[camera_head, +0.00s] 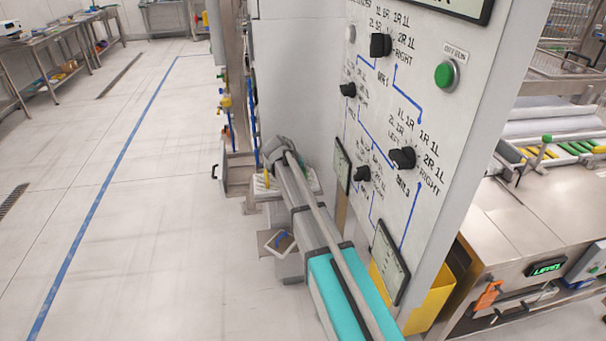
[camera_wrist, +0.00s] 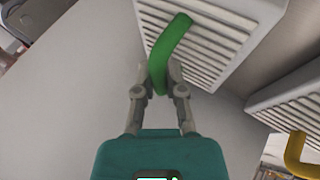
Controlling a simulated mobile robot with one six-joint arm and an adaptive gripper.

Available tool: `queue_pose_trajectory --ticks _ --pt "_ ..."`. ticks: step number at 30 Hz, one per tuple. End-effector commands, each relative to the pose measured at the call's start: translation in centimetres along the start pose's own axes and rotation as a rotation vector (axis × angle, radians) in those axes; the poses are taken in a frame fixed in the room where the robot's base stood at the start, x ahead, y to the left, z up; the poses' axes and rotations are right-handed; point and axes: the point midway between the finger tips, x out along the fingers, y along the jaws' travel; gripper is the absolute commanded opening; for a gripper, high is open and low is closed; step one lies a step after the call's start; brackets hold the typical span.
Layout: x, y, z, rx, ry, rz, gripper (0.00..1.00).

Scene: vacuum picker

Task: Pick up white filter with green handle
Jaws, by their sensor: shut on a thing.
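In the wrist view, the white filter (camera_wrist: 225,42) is a slotted white block at the top, with a curved green handle (camera_wrist: 168,45) on its face. My gripper (camera_wrist: 157,84) has its two fingers closed on the lower end of the green handle. The filter is tilted in this view, and its upper part is cut off by the frame edge. I cannot tell whether it still touches a support.
A second white slotted filter (camera_wrist: 285,108) with a yellow handle (camera_wrist: 298,155) is at the right of the wrist view, apart from my gripper. In the head view, a control panel (camera_head: 420,70) with black knobs stands close right of my arm. Open floor (camera_head: 150,230) lies left.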

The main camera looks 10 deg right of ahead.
Motion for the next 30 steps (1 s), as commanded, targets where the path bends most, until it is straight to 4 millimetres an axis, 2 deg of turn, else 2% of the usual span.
queue_pose_trajectory --ticks 8,16,30 --pt "-0.8 0.7 -0.4 0.0 0.0 0.0 0.0" --pt "-2.6 2.0 -1.1 0.0 0.0 0.001 0.0" --pt "-8.4 5.5 1.6 0.0 0.0 0.001 0.0"
